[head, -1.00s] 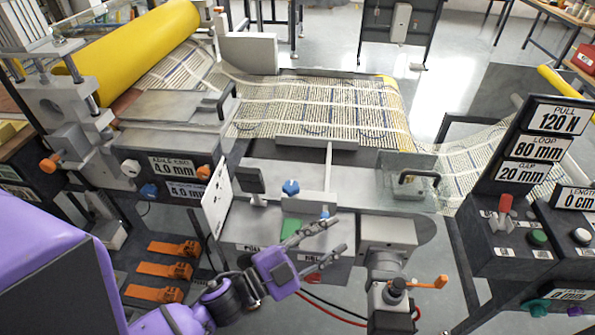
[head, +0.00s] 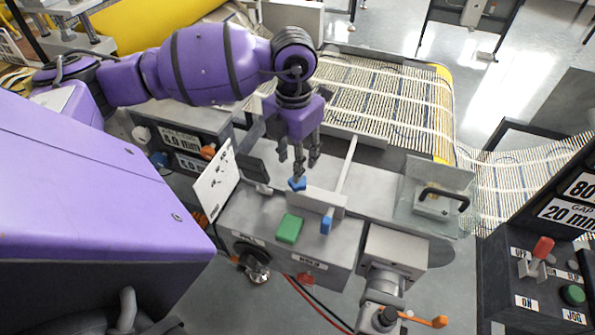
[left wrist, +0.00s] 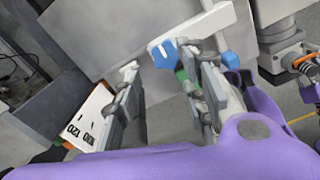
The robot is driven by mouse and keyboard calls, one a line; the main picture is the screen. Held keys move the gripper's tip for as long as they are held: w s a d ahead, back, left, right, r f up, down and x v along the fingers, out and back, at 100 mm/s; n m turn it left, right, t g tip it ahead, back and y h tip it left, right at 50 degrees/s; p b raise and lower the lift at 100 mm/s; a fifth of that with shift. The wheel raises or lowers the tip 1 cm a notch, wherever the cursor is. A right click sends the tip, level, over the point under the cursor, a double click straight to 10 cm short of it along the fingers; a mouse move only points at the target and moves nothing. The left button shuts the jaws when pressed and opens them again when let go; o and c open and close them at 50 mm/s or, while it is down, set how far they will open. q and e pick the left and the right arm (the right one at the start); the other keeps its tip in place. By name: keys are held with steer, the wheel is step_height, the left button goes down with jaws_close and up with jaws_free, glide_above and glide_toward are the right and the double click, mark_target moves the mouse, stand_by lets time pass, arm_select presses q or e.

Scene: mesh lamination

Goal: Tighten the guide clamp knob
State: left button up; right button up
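The guide clamp knob, a small blue star-shaped knob (head: 297,184), sits at the left end of a light grey guide block (head: 318,200) on the machine's metal deck. It also shows in the left wrist view (left wrist: 164,54), beyond and between my fingers. My left gripper (head: 300,162) points down just above the knob, with its fingertips close to it. In the left wrist view my left gripper (left wrist: 164,88) is open with nothing held. Whether a finger touches the knob I cannot tell. My right gripper is not in view.
A green pad (head: 289,229) lies in front. A clear plate with a black handle (head: 443,198) and a control box (head: 545,265) are at right.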

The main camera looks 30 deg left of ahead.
arm_select(q)
step_height(320, 180, down, 6)
steer(key=shift+w, duration=0.1)
steer(key=c, duration=1)
